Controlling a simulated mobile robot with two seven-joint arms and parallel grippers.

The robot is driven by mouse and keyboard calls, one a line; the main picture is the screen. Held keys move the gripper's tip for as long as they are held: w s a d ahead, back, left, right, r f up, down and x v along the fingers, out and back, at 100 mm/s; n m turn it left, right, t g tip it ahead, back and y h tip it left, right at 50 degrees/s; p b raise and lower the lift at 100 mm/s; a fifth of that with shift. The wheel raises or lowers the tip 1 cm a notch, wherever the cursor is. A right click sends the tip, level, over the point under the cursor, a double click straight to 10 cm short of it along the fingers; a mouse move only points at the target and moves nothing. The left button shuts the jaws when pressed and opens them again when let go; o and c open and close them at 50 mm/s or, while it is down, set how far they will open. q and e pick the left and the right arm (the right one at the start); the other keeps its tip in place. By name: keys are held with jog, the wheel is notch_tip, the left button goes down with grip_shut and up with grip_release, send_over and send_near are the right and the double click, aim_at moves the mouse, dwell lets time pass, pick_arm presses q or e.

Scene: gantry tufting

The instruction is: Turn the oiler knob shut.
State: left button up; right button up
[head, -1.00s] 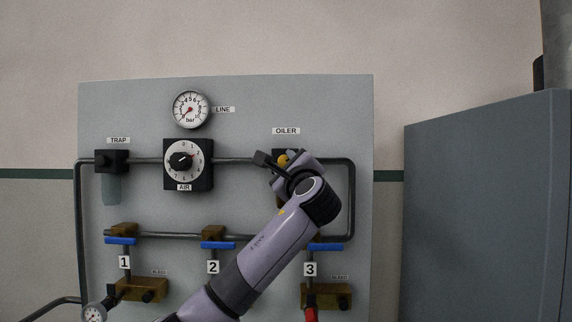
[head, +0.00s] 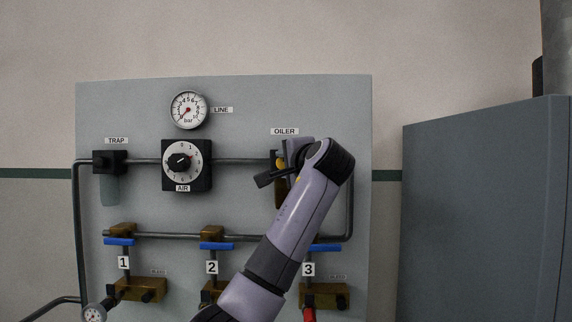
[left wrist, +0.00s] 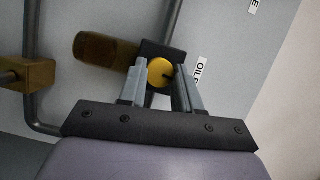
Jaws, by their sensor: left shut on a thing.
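The oiler is a dark block on the panel under the OILER label, with an amber-brown bowl (left wrist: 105,50) beside it in the left wrist view. Its round yellow knob (left wrist: 161,72) shows between the fingers of my left gripper (left wrist: 162,88), which is shut on it. A dark mark shows on the knob's face. In the head view the knob (head: 281,163) is partly hidden by my left gripper (head: 283,166) and wrist. My right gripper is not in view.
The grey panel (head: 240,110) carries a LINE gauge (head: 188,110), an AIR dial (head: 180,162), a TRAP unit (head: 108,162) and several blue-handled valves. Pipes run close around the oiler. A grey cabinet (head: 480,210) stands at the right.

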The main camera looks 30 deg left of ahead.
pick_arm(q)
jog(key=shift+n, duration=0.6)
jog(key=shift+h, duration=0.3)
jog(key=o, duration=1.1)
jog(key=shift+c, duration=0.2)
jog(key=b+v, duration=0.2)
jog(key=v, duration=0.5)
jog(key=shift+d, duration=0.1)
